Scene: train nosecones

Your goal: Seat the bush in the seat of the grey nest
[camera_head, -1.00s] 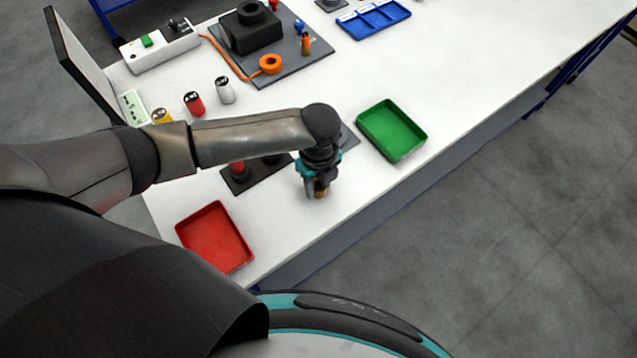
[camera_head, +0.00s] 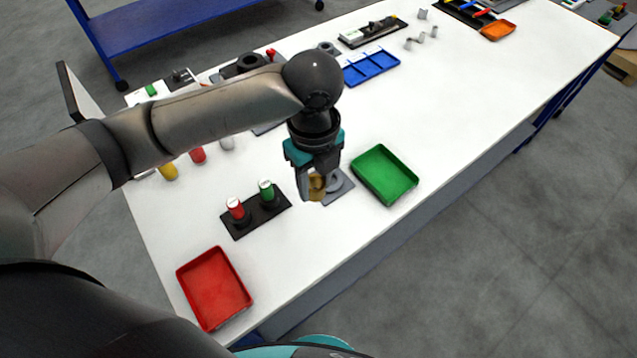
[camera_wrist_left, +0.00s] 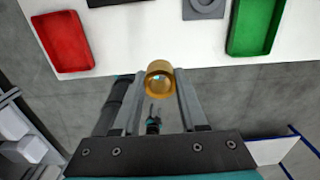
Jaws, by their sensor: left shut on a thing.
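The bush is a short brass-coloured ring (camera_head: 317,186) between the fingertips of my left gripper (camera_head: 312,188). In the left wrist view the bush (camera_wrist_left: 160,77) shows its round opening, and both fingers of my left gripper (camera_wrist_left: 160,82) close on its sides. The grey nest (camera_head: 345,186) is a flat square plate on the white table, with a round seat partly hidden by my gripper. In the left wrist view the nest (camera_wrist_left: 203,9) is cut by the top edge, up and right of the bush. The bush is held above and apart from it.
A green tray (camera_head: 411,184) stands right of the nest. A black stand (camera_head: 282,207) with red and green capped parts is to its left. A red tray (camera_head: 244,302) lies at the front left. A blue divided tray (camera_head: 397,65) is farther back.

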